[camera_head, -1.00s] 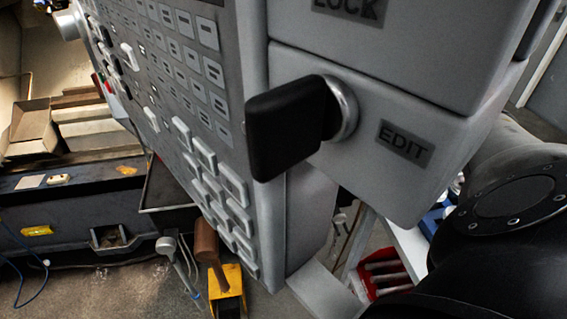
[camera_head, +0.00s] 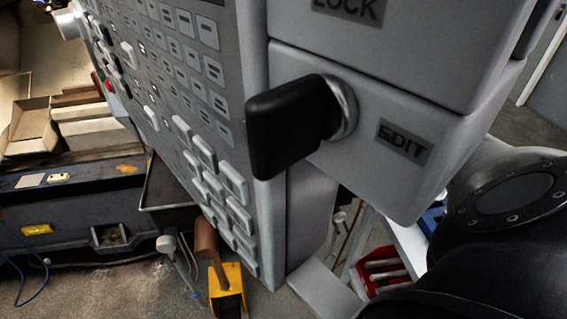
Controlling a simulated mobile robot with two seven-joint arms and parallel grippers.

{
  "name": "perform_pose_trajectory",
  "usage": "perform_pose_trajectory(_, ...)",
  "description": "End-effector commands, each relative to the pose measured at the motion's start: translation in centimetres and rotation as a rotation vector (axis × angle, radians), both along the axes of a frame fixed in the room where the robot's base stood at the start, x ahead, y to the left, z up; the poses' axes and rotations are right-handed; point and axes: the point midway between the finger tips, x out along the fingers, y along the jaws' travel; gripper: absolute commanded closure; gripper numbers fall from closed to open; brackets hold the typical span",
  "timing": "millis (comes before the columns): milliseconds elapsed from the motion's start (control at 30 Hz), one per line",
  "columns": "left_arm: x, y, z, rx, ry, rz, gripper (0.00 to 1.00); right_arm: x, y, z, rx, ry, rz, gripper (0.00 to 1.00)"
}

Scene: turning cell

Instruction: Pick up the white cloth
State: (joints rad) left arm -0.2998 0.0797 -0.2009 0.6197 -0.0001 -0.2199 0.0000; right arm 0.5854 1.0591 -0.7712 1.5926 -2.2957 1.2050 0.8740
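No white cloth can be made out in the head view. A grey control panel with rows of buttons (camera_head: 205,150) fills the middle of the picture, very close to the camera, and hides much of what is behind it. Neither gripper is in view. A black part of my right arm fills the lower right corner.
A black key switch (camera_head: 290,125) sticks out of the panel beside an EDIT label (camera_head: 405,141). A red rack (camera_head: 382,268) stands low behind it on the right. A yellow foot pedal (camera_head: 227,290) is on the floor. Cardboard boxes (camera_head: 30,125) are at the left.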

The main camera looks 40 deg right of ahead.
Motion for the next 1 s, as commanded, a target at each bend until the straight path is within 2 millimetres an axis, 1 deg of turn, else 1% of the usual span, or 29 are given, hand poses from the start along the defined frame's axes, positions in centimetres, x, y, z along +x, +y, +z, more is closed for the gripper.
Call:
perform_pose_trajectory(433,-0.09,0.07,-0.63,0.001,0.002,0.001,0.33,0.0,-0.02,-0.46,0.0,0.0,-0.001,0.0)
perform_pose_trajectory(733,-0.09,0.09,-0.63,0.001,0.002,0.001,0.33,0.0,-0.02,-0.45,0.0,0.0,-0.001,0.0)
perform_pose_trajectory(1000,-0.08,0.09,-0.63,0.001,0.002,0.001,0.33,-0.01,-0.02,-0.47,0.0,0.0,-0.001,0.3)
